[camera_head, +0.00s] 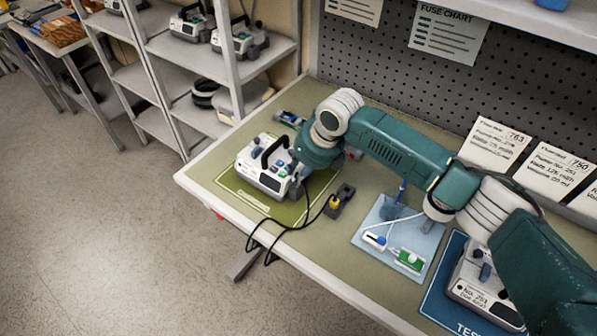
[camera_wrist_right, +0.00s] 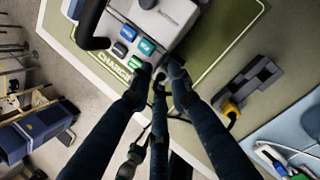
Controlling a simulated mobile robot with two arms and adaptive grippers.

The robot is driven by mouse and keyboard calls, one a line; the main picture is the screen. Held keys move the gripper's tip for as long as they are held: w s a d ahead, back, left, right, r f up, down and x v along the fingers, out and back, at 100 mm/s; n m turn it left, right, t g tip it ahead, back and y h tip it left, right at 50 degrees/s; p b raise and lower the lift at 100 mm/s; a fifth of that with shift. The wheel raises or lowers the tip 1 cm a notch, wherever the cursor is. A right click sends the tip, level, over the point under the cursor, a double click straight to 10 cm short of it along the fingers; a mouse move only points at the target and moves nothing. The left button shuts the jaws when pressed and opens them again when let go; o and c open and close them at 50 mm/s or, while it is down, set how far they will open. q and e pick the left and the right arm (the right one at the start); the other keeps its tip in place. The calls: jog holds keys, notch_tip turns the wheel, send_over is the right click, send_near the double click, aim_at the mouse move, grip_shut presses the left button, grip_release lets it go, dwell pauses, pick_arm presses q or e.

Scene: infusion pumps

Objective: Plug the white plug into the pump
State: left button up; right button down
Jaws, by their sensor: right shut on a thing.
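The pump (camera_head: 264,165) is white and grey with a black handle and coloured buttons, and sits on the green mat at the bench's left end. It also shows at the top of the right wrist view (camera_wrist_right: 160,22). My right gripper (camera_head: 299,178) is at the pump's right side. My left gripper is out of view.
A yellow plug (camera_head: 334,202) sits at a dark socket block (camera_head: 345,196). Black cords loop over the bench's front edge. A light-blue tray (camera_head: 376,214) holds white tubing and clips. Another pump (camera_head: 480,283) stands on the blue mat under my right arm.

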jog(key=shift+f, duration=0.15)
jog(key=c, duration=1.5)
grip_release()
jog(key=shift+c, duration=0.2)
jog(key=shift+o, duration=0.3)
jog(key=o, duration=0.4)
jog(key=shift+c, duration=0.2)
jog(key=shift+r+p, duration=2.75)
jog(key=shift+r, duration=0.8)
